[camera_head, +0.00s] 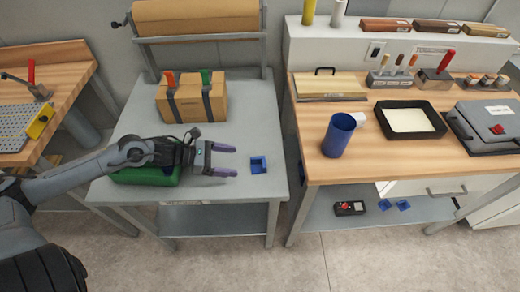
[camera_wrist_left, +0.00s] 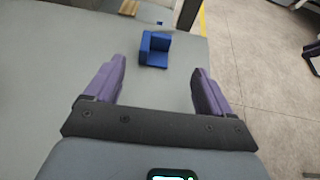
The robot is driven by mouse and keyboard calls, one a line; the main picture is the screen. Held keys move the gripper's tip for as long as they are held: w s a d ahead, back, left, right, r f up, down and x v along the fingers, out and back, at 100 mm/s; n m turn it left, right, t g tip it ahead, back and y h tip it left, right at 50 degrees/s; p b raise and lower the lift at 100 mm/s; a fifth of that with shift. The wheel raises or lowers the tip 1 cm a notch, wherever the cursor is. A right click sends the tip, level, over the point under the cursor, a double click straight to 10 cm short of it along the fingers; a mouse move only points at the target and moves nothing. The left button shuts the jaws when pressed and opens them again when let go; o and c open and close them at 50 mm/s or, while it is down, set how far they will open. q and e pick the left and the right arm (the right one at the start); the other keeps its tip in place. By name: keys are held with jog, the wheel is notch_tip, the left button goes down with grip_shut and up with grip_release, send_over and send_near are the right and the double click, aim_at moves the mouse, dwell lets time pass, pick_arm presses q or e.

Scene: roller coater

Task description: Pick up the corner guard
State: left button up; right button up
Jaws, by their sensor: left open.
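A small blue corner guard (camera_head: 259,164) lies on the grey table (camera_head: 240,110), near its right edge. In the left wrist view the corner guard (camera_wrist_left: 155,49) sits ahead of the fingertips, roughly between their lines and a little left of centre. My left gripper (camera_head: 232,160) is open and empty, with its purple fingers pointing right toward the guard. A gap shows between the fingertips and the guard. In the left wrist view both fingers of the gripper (camera_wrist_left: 160,82) are spread apart. My right gripper is not in view.
A green object (camera_head: 147,176) lies under my left forearm. A cardboard box (camera_head: 192,98) with two straps stands behind. To the right, a wooden workbench (camera_head: 330,82) holds a blue cup (camera_head: 338,136) and a black tray (camera_head: 410,119). More blue pieces (camera_head: 395,205) lie on its lower shelf.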

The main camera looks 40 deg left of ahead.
aim_at(262, 163)
pick_arm(q)
jog(key=shift+w+a, duration=0.2)
jog(key=shift+w, duration=0.25)
jog(key=shift+w+f, duration=0.15)
jog(key=shift+w, duration=0.1)
jog(key=shift+w+d+f+b, duration=0.35)
jog(key=shift+d+b, duration=0.1)
jog(key=shift+d, duration=0.15)
jog(key=shift+w+d+f+b, duration=0.2)
jog(key=shift+d+f+b, duration=0.1)
jog(key=shift+d+b, duration=0.2)
jog(key=shift+w+d+f, duration=0.1)
jog(key=shift+w+d, duration=0.15)
jog(key=shift+w, duration=0.05)
jog(key=shift+w+d+f+b, duration=0.2)
jog(key=shift+w+d+b, duration=0.15)
jog(key=shift+w, duration=0.25)
jog(key=shift+d, duration=0.15)
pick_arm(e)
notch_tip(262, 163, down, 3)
pick_arm(q)
jog(key=shift+b+x, duration=0.45)
jog(key=shift+x, duration=0.4)
jog(key=shift+b+x, duration=0.4)
jog(key=shift+x, duration=1.3)
jog(key=shift+r, duration=0.15)
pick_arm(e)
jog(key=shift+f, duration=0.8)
